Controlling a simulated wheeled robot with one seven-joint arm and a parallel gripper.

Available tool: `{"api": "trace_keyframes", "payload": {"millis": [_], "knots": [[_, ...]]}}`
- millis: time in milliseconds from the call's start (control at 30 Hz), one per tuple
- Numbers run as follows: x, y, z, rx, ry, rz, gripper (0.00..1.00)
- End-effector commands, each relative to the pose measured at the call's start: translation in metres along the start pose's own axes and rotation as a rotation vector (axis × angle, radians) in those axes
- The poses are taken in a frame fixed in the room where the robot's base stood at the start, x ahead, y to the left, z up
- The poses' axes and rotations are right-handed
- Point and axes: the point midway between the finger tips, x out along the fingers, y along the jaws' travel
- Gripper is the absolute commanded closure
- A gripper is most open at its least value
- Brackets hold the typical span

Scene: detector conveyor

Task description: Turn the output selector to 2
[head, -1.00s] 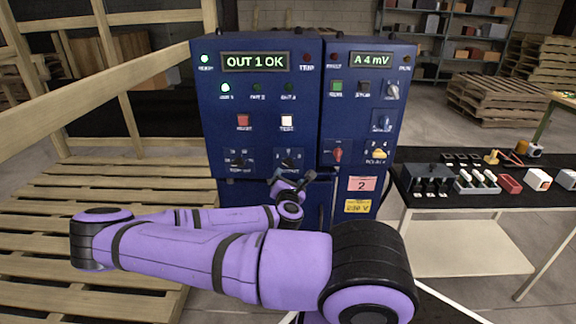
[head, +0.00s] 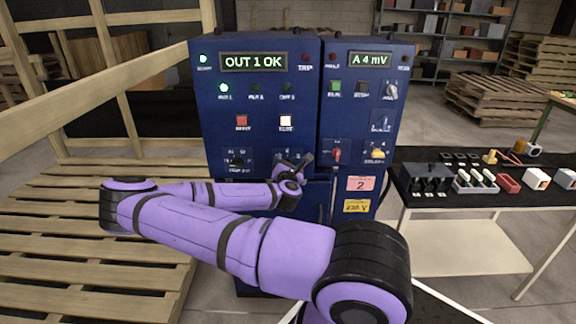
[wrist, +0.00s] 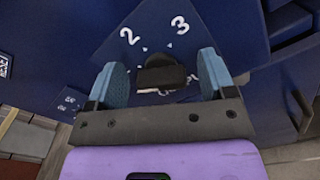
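The output selector is a black knob (wrist: 161,74) on a dark blue plate marked with white 2 and 3 (wrist: 155,32), seen in the wrist view. A pale line shows on the knob's lower left edge; which number it points at I cannot tell. My gripper (wrist: 162,80) is open, its two blue fingers on either side of the knob with a visible gap at each side. In the head view my gripper (head: 295,166) is at the cabinet's lower panel and covers most of the selector. The display (head: 254,62) reads OUT 1 OK, and the leftmost output lamp (head: 224,88) is lit green.
Another black knob (head: 237,161) sits left of the selector, and a red switch (head: 337,155) and a yellow knob (head: 377,153) sit right. Red (head: 242,121) and white (head: 286,121) buttons are above. A table (head: 460,259) with parts stands at the right.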

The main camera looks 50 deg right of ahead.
Motion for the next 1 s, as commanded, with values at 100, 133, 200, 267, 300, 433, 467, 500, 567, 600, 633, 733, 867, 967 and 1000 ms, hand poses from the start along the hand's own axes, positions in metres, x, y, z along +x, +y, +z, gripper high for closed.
{"api": "trace_keyframes", "payload": {"millis": [100,133,200,267,300,433,467,500,567,600,633,733,867,967,1000], "knots": [[-0.0002,0.0,0.0,0.0,0.0,0.0,0.49],[-0.0002,0.0,0.0,0.0,0.0,0.0,0.56],[-0.0002,-0.0001,0.0,0.0,0.0,0.0,0.72],[-0.0003,-0.0001,0.0,0.0,0.0,0.0,0.73],[-0.0003,-0.0001,0.0,0.001,0.0,0.0,0.73],[-0.0003,-0.0003,0.0,0.011,0.0,0.0,0.73],[-0.0004,-0.0003,0.0,0.016,0.0,0.0,0.73],[-0.0004,-0.0004,-0.0001,0.025,0.0,-0.001,0.73],[-0.0004,-0.0007,-0.0001,0.043,0.0,-0.001,0.73],[-0.0004,-0.0008,-0.0002,0.06,0.0,-0.001,0.73],[-0.0004,-0.001,-0.0002,0.074,0.0,-0.001,0.73],[-0.0004,-0.0015,0.0001,0.134,0.0,-0.002,0.73],[-0.0003,-0.0024,0.0001,0.237,-0.001,-0.002,0.73],[-0.0005,-0.0027,-0.0003,0.329,0.0,-0.002,0.73],[-0.0004,-0.003,-0.0003,0.367,-0.001,-0.002,0.73]]}}
